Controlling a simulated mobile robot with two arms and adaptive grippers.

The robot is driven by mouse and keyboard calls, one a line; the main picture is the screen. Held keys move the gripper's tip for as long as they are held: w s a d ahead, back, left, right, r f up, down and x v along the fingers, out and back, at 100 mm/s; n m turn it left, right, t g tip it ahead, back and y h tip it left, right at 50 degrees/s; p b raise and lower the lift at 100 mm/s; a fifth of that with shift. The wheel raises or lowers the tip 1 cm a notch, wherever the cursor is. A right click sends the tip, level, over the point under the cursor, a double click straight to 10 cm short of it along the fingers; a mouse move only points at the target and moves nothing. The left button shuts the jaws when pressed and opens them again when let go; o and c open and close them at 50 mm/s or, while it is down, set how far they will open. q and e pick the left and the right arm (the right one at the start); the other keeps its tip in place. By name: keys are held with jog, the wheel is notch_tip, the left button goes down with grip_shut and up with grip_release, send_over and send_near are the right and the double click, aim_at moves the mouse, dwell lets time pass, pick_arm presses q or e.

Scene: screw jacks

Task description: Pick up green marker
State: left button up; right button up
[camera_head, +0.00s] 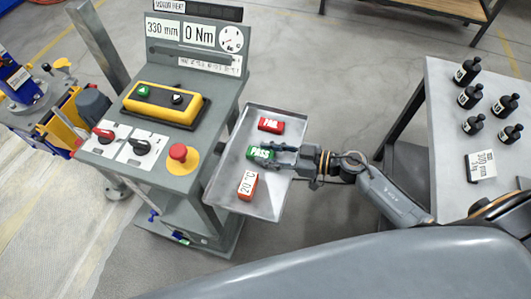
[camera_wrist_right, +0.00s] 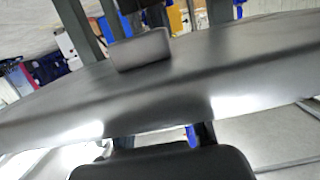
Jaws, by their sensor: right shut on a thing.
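The green marker (camera_head: 260,154) is a small block with PASS on its white label. It shows in the head view at the middle of a grey tray (camera_head: 225,178). My right gripper (camera_head: 275,151) reaches in from the right and is shut on the marker's right end. The fingers hide part of that end. I cannot tell whether the marker touches the tray. In the right wrist view a dark grey surface fills much of the picture, and I cannot make out the marker there. My left gripper is not in view.
A red FAIL block (camera_head: 271,125) lies behind the marker, and an orange-red 20 °C block (camera_head: 248,186) lies in front. A control console (camera_head: 205,70) with a yellow button box (camera_head: 163,103) stands left. A side table (camera_head: 445,150) at right holds several black bottles.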

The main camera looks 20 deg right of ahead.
aim_at(269, 155)
notch_tip(269, 155, up, 3)
jog(key=shift+r+p, duration=0.15)
jog(key=shift+p, duration=0.25)
jog(key=s+a+r+p, duration=0.9)
jog(key=a, duration=0.1)
jog(key=shift+s+a+r, duration=0.15)
jog(key=shift+a+r, duration=0.15)
